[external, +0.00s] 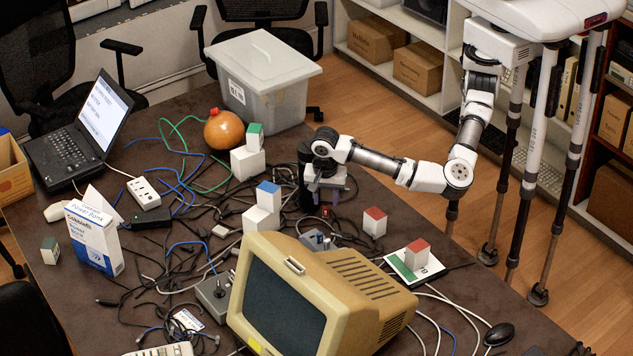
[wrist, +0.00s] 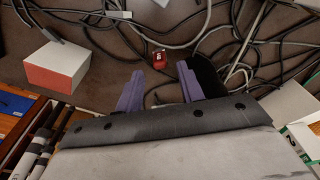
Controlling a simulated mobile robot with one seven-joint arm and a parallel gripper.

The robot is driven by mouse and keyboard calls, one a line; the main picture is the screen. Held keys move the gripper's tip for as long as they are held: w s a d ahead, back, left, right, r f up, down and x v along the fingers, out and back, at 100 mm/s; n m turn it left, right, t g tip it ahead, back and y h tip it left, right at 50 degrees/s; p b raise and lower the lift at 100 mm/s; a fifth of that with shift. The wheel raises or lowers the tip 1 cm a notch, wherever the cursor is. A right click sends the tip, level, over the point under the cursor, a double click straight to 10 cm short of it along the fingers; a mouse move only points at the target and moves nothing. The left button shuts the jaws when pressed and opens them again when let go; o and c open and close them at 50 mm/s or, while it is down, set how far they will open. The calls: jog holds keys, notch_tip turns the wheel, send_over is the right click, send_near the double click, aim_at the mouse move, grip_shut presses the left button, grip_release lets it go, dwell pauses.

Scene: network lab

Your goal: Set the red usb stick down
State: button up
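The red usb stick (wrist: 159,60) lies among dark cables, just beyond my fingertips in the wrist view. In the external view the small red stick (external: 326,211) shows below my gripper (external: 325,195), on the cluttered dark table. My gripper (wrist: 160,70) has two purple fingers spread apart. The stick lies in line with the gap between them, and clear space shows on both sides of it. Nothing is held between the fingers. I cannot tell exactly how high the fingertips are above the stick.
A white block with a red face (external: 374,222) stands right of my gripper. White blocks, one with a blue top (external: 268,195), stand to its left. A beige monitor (external: 320,295) stands in front. Cables cover much of the table (external: 470,290); its right part is barer.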

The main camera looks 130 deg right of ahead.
notch_tip(320, 180, up, 8)
jog(key=b, duration=0.1)
jog(key=shift+w+a+f, duration=0.15)
jog(key=shift+w+a, duration=0.15)
